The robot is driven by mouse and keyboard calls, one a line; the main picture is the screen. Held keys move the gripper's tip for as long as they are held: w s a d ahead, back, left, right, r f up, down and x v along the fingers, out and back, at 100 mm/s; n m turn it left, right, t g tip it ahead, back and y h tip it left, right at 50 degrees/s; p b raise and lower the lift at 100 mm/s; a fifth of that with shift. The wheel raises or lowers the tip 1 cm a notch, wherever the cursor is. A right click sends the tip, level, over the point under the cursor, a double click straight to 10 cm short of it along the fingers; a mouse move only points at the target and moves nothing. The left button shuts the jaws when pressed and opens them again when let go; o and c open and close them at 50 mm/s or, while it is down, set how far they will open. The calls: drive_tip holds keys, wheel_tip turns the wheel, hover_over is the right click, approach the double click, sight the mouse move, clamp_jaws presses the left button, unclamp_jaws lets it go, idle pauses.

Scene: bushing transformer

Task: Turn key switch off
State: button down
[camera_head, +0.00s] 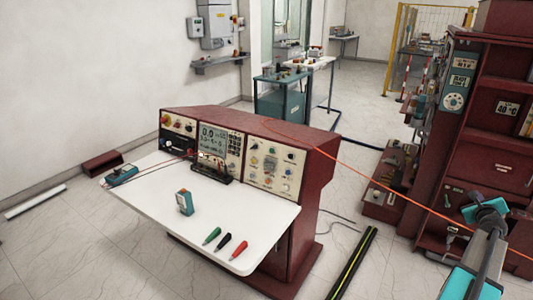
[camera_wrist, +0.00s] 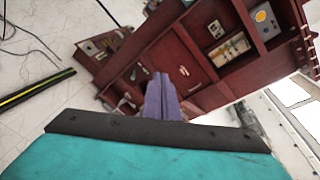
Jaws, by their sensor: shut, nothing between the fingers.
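The dark red control console (camera_head: 325,165) stands in the middle of the head view, with a sloped front of several panels. Its left panel (camera_head: 178,135) carries a red and yellow knob and other small controls. Its right panel (camera_head: 273,165) carries several small knobs and switches. I cannot tell which of these is the key switch; they are too small. My gripper (camera_wrist: 161,80) shows in the wrist view with its fingers together and empty. It points toward a dark red cabinet, away from the console. The console's controls are not seen in the wrist view.
A white tabletop (camera_head: 160,205) juts from the console, with a teal meter (camera_head: 185,202) and green, black and red probes (camera_head: 225,244). A red cabinet (camera_head: 480,130) stands at the right near my arm. An orange cable (camera_head: 400,195) crosses between. A black-yellow strip (camera_head: 352,265) lies on the floor.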

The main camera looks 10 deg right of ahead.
drive_tip(key=s+a+f+t+h+b, duration=0.1)
drive_tip(key=s+a+b, duration=0.5)
drive_tip(key=b, duration=1.6)
drive_tip(key=shift+s+a+f+h+b, duration=0.25)
drive_tip(key=shift+s+f+h+b, duration=0.1)
drive_tip(key=shift+s+f+h, duration=0.45)
drive_tip(key=shift+s+r, duration=0.1)
drive_tip(key=shift+r, duration=0.05)
